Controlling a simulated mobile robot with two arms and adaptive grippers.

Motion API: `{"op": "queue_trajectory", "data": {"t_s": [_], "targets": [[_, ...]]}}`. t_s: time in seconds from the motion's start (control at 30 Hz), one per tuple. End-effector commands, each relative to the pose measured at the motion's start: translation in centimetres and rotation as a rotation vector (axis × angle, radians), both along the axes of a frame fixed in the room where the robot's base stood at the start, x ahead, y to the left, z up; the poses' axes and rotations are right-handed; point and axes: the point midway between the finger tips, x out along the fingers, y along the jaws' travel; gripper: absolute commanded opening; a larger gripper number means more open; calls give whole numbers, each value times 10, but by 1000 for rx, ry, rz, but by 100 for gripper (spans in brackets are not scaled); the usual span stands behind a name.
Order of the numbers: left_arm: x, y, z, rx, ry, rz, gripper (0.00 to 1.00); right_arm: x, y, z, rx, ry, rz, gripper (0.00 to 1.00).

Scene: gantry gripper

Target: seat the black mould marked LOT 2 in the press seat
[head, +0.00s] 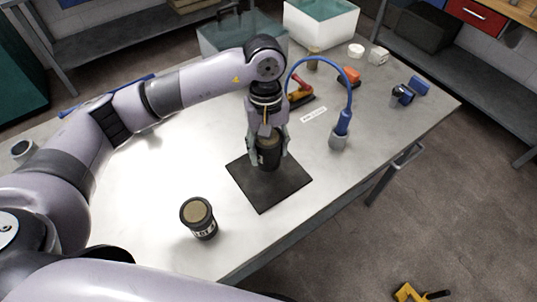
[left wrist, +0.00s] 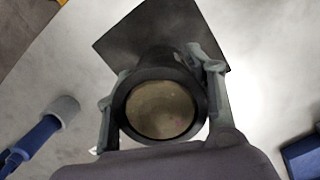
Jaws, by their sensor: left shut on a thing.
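My left gripper (head: 269,160) is shut on a black cylindrical mould (head: 268,148) with a tan top, one finger on each side. It holds the mould upright over the dark square plate (head: 268,195); I cannot tell whether its base touches. The left wrist view shows the mould's round tan top (left wrist: 160,109) between the fingers, with the plate (left wrist: 140,35) beyond. The held mould's marking is not legible. A second black mould (head: 199,219) with a tan top and a pale "LOT" label stands nearer on the table; its number is unclear. No separate press seat is identifiable. My right gripper is not in view.
A blue hose arching from a grey base (head: 339,140) stands right of the plate. Behind are a red-handled tool (head: 300,92), a white label (head: 313,114), a white bin (head: 320,25) and blue items (head: 410,90).

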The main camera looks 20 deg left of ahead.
Motion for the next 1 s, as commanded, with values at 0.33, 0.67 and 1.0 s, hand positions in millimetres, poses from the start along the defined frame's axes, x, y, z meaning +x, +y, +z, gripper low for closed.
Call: {"op": "queue_trajectory", "data": {"t_s": [0.33, 0.67, 1.0], "targets": [[0, -1, -40, -1, 0, -1, 21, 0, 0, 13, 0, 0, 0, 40], [0, -1, -44, -1, -2, -2, 21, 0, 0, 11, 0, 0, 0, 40], [0, 0, -46, 1, 0, -1, 64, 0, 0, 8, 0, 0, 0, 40]]}}
